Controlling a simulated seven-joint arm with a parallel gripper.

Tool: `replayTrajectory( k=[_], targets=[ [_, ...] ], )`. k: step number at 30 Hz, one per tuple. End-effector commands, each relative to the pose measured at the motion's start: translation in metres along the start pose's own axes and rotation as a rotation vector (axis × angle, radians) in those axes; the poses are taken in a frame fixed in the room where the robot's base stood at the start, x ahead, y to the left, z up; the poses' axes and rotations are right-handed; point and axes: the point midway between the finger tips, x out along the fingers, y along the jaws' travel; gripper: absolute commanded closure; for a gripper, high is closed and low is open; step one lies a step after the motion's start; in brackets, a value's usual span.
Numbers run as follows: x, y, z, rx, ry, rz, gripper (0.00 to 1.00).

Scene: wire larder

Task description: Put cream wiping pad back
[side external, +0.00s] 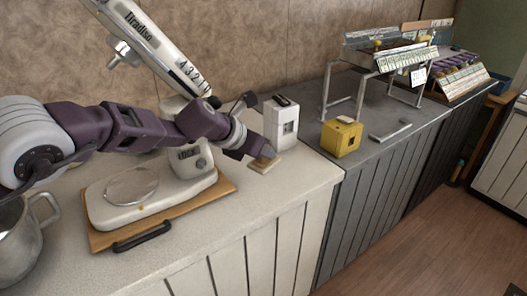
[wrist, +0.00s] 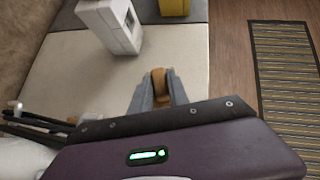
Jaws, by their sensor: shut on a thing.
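The cream wiping pad (side external: 264,164) is a thin pale block with a tan grip on top, low over the right end of the pale counter. My gripper (side external: 262,153) is above it and shut on its tan grip. In the wrist view, the two grey fingertips of my gripper (wrist: 160,88) close on the tan part of the pad (wrist: 158,77); its cream base is mostly hidden there. I cannot tell whether the pad touches the counter. A white box with a dark window (side external: 282,122) stands just behind the pad; it also shows in the wrist view (wrist: 117,24).
A white scale (side external: 150,200) on a wooden board (side external: 232,187) stands left of the pad. A yellow box (side external: 341,137) sits on the grey counter (side external: 310,104) to the right, near a metal rack (side external: 325,92). The pale counter's front edge is close to the pad.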

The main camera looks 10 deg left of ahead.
Motion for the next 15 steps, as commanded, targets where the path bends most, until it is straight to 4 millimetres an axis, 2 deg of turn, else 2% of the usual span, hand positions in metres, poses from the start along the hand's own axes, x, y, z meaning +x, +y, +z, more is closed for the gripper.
replayTrajectory(
  k=[5,15],
  targets=[
    [0.009,0.004,-0.005,-0.022,0.006,0.014,1.0],
    [0.038,0.003,-0.036,-0.023,0.004,0.013,1.0]
  ],
)
